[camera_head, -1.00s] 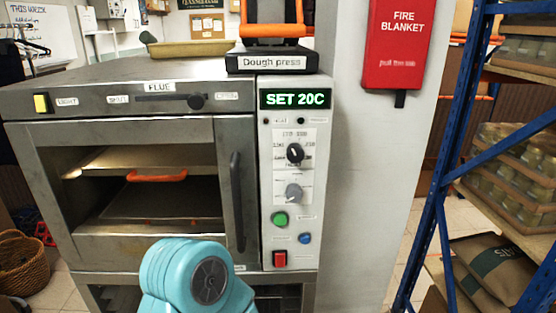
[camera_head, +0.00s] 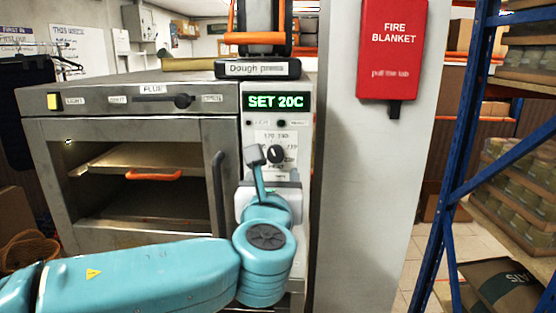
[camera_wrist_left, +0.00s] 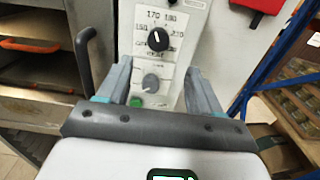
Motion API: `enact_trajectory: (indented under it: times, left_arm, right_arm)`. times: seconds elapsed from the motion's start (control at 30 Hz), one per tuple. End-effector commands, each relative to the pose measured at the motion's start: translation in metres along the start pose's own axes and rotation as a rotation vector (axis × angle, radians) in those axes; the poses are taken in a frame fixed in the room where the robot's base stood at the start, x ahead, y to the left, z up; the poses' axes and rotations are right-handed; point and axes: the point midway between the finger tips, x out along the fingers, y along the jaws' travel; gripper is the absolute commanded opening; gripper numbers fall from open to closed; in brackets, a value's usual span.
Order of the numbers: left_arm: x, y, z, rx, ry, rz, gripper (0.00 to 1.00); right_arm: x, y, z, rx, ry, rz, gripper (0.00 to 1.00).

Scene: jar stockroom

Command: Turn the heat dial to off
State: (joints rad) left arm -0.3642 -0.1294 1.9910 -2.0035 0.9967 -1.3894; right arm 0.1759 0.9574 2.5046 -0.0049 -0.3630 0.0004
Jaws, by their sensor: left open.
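The black dial (camera_head: 276,154), ringed with temperature numbers, is on the oven's white control panel (camera_head: 304,130). It also shows in the left wrist view (camera_wrist_left: 158,39), its white mark pointing about straight up. A grey dial (camera_wrist_left: 151,81) is below it; in the head view my gripper hides it. The green display (camera_head: 275,102) reads SET 20C. My left gripper (camera_head: 264,163) is in front of the panel, one finger just left of the black dial. In the left wrist view its open, empty fingers (camera_wrist_left: 158,68) stand either side of the dials; contact cannot be told.
The oven's dark door handle (camera_head: 218,184) stands close left of my gripper. A dough press (camera_head: 262,68) sits on top. A red fire blanket case (camera_head: 392,50) hangs on the pillar to the right. Blue shelving (camera_head: 462,150) stands farther right.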

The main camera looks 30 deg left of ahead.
Motion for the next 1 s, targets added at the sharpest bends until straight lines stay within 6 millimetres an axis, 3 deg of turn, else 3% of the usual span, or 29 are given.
enact_trajectory:
  times: [0.2,0.4,0.6,0.87,0.9,1.0]
  left_arm:
    - [0.053,0.002,0.000,0.001,0.003,0.004,0.65]
    - [0.088,-0.001,0.000,-0.001,0.002,0.001,0.65]
    - [0.103,-0.003,-0.001,-0.001,0.002,-0.001,0.65]
    - [0.104,-0.004,-0.001,-0.002,0.002,-0.001,0.65]
    - [0.104,-0.004,-0.001,-0.002,0.002,-0.001,0.59]
    - [0.104,-0.004,-0.001,-0.002,0.002,-0.001,0.26]
  right_arm:
    - [-0.006,-0.002,0.000,0.000,0.000,0.000,0.43]
    - [-0.011,-0.004,0.000,0.000,0.000,0.000,0.43]
    - [-0.013,-0.005,0.000,0.000,0.000,0.000,0.43]
    - [-0.013,-0.005,0.000,0.000,0.000,0.000,0.43]
    - [-0.013,-0.005,0.000,0.000,0.000,0.000,0.43]
    - [-0.013,-0.005,0.000,0.000,0.000,0.000,0.43]
